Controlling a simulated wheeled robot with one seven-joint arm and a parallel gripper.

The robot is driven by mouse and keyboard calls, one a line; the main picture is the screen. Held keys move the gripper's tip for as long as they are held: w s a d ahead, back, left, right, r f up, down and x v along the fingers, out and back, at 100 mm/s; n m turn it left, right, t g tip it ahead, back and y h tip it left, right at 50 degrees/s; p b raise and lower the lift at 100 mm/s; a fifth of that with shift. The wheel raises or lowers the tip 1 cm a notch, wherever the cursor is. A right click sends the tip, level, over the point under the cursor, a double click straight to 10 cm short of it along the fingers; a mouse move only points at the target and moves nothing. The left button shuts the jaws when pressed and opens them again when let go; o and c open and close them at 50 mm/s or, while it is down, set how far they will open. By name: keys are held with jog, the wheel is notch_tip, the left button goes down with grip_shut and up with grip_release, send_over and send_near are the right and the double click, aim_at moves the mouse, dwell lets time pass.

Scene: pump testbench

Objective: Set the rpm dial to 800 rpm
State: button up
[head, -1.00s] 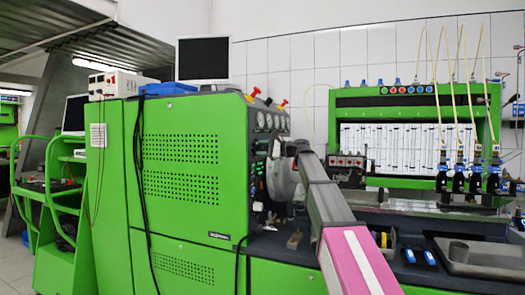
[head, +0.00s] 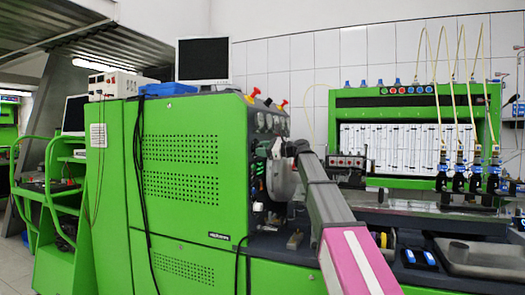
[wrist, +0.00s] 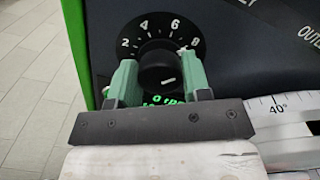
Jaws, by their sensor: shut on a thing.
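The rpm dial (wrist: 188,28) is a black round face with white numbers 2, 4, 6 and 8 on the green machine's dark front panel. Its black knob (wrist: 156,72) carries a short white mark low on its right side. My gripper (wrist: 159,83) has its two green fingers on either side of the knob, shut on it. A lit green readout (wrist: 163,101) below the knob is mostly hidden by the gripper; a "0" and part of "rpm" show. In the head view my arm reaches the panel's upper part, and the dial cannot be made out.
The green machine cabinet (head: 190,180) fills the middle of the head view. Round gauges (head: 265,122) sit on its panel above my gripper. A silver scale marked 40° (wrist: 277,105) lies close on the right in the wrist view. A metal tray (head: 475,255) is at right.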

jog(key=shift+f, duration=0.1)
dwell(0.3)
jog(key=o, duration=0.9)
jog(key=shift+o, duration=0.2)
jog(key=shift+d, duration=0.15)
jog(key=v, duration=1)
jog(key=shift+d, duration=0.3)
jog(key=shift+s, duration=0.15)
